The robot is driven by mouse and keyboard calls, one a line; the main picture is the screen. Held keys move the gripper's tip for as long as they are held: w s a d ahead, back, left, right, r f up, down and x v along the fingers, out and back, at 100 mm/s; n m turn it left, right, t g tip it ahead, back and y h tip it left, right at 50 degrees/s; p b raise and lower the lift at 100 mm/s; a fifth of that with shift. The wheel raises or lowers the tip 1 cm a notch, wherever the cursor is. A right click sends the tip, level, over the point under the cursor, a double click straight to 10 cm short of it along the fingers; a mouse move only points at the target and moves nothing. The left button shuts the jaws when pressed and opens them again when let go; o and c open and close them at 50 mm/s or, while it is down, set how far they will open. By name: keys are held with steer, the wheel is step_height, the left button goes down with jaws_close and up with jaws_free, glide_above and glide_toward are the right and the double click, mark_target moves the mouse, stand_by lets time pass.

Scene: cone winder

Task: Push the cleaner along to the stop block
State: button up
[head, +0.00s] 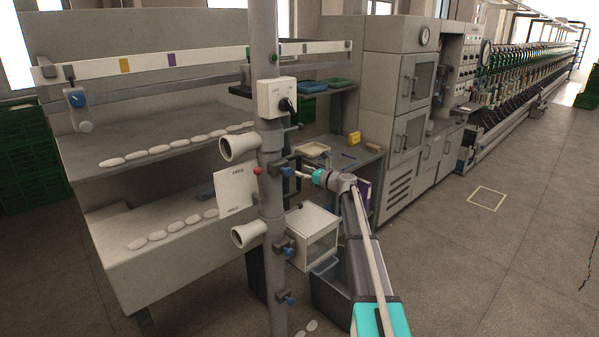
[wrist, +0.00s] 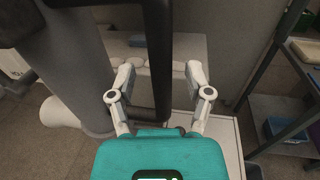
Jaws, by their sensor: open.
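A carriage with a blue knob (head: 77,98), which looks like the cleaner, hangs near the left end of the long pale rail (head: 210,59) in the head view. A small grey block (head: 49,71) sits on the rail's left end and another (head: 348,45) on its right end; I cannot tell which is the stop block. My gripper (head: 304,171) is open, just right of the grey post and well right of and below the carriage. In the wrist view its two fingers (wrist: 161,75) stand apart, with a dark vertical bar (wrist: 158,50) seen between them; contact is unclear.
The thick grey post (head: 266,90) carries a switch box (head: 277,98), white funnels (head: 240,149) and clamps with blue knobs. A pale box (head: 312,236) and a grey bin (head: 335,285) are below my gripper. Open floor lies to the right.

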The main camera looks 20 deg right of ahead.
steer(key=v, duration=1)
stand_by(0.3)
steer(key=s+a+f+n+g+h, duration=0.1)
steer(key=s+a+f+n+g, duration=0.45)
steer(key=s+a+n, duration=0.35)
steer(key=s+a+f+n+g+h, duration=0.2)
steer(key=s+a+f+n+g, duration=0.2)
steer(key=s+a+f+n, duration=0.4)
steer(key=s+a+f+n+g+h, duration=0.2)
steer(key=s+n+h, duration=0.2)
steer(key=s, duration=0.7)
steer(key=s+a+f+n+g+h, duration=0.2)
steer(key=s+n, duration=0.5)
steer(key=s, duration=0.4)
steer(key=shift+f+g+h, duration=0.35)
steer(key=shift+f+h, duration=0.2)
steer(key=shift+h, duration=0.45)
